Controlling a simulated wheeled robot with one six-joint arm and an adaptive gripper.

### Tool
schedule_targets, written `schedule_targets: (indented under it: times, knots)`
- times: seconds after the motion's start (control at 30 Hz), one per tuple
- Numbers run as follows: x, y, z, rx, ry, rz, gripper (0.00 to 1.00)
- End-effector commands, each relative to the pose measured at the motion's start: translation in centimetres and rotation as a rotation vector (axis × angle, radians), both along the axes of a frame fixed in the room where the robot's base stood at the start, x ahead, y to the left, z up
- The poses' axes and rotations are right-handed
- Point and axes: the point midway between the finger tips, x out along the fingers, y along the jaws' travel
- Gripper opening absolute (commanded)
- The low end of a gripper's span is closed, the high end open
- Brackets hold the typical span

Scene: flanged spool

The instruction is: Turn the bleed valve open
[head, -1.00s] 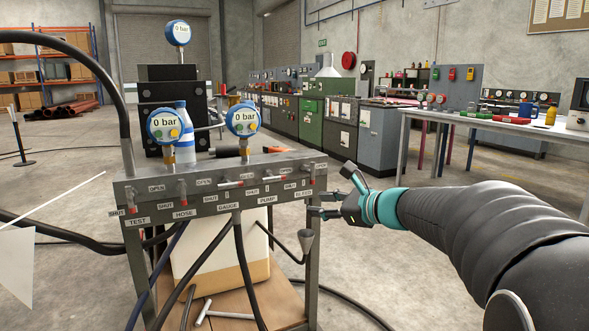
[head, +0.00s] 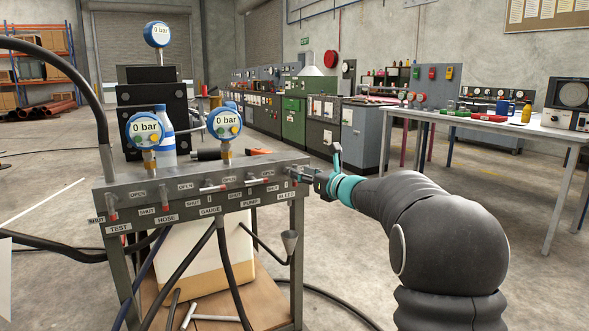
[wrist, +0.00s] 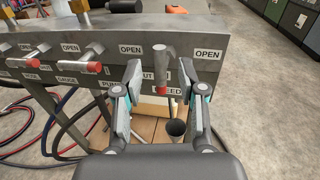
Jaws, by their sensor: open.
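The bleed valve (wrist: 169,54) is at the right end of the grey manifold panel. Its grey lever hangs downward, with "OPEN" labels to either side and the shut and bleed labels partly covered below. My gripper (wrist: 160,80) is open, with one finger on each side of the lever in the wrist view. Contact cannot be made out. In the head view my gripper (head: 312,179) is at the panel's right end and hides much of the valve.
Neighbouring valve levers with red tips, such as the pump lever (wrist: 82,63), stick out to the left. Blue gauges (head: 145,129) on top read 0 bar. A funnel (head: 290,242) hangs below the bleed valve.

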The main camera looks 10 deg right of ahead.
Motion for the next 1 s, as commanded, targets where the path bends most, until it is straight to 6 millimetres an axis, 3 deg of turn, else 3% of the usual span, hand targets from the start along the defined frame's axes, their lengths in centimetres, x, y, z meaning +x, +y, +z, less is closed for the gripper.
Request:
schedule_targets:
  times: [0.3, 0.67, 0.83, 1.0]
  knots:
    - [3.3, 1.8, 0.0, 0.0, 0.0, -0.001, 0.4]
    - [3.6, 2.0, 0.0, -0.001, 0.0, -0.001, 0.4]
    - [3.6, 2.0, 0.0, -0.001, 0.0, -0.001, 0.0]
    - [3.6, 2.0, -0.1, -0.001, 0.0, 0.0, 0.0]
